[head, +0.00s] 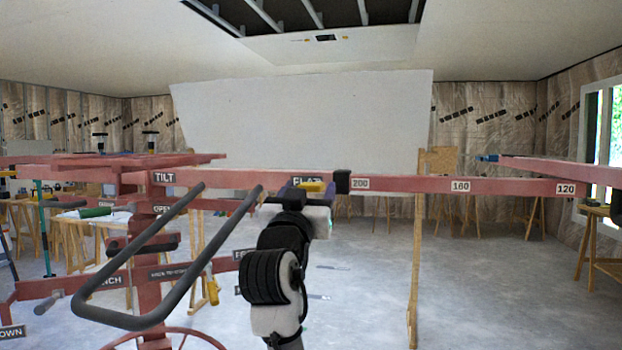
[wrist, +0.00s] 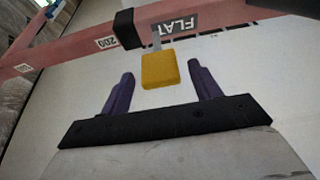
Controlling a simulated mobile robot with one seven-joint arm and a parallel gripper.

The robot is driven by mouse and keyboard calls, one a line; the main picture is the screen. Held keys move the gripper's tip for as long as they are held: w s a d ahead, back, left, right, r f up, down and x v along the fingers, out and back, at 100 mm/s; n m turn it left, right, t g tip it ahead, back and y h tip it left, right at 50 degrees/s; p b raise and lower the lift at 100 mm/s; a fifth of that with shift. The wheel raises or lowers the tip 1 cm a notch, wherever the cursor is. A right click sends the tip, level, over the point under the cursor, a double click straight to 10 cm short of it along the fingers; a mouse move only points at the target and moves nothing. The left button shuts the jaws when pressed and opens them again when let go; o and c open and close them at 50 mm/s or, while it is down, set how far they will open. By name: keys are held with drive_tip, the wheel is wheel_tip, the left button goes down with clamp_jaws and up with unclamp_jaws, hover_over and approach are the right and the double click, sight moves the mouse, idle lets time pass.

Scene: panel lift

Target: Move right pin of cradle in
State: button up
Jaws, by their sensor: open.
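The cradle is a red metal frame, and its long crossbar (head: 405,184) runs across the head view with a scale of numbers on it. A yellow block (wrist: 158,69) hangs from a thin grey stem by the FLAT label; it also shows in the head view (head: 313,187). My gripper (wrist: 160,71) is open, with a purple finger on each side of the block and a gap to both. In the head view my gripper (head: 308,190) is at the bar, partly hidden by my wrist. I cannot tell which part is the right pin.
A black collar (head: 342,181) sits on the bar beside the 200 mark. A grey bent handle (head: 150,318) stands left of my arm. A large white panel (head: 300,115) is behind the bar. A wooden post (head: 415,260) stands right of my arm, with open floor beyond.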

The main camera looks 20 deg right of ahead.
drive_tip(key=shift+x, duration=1.25)
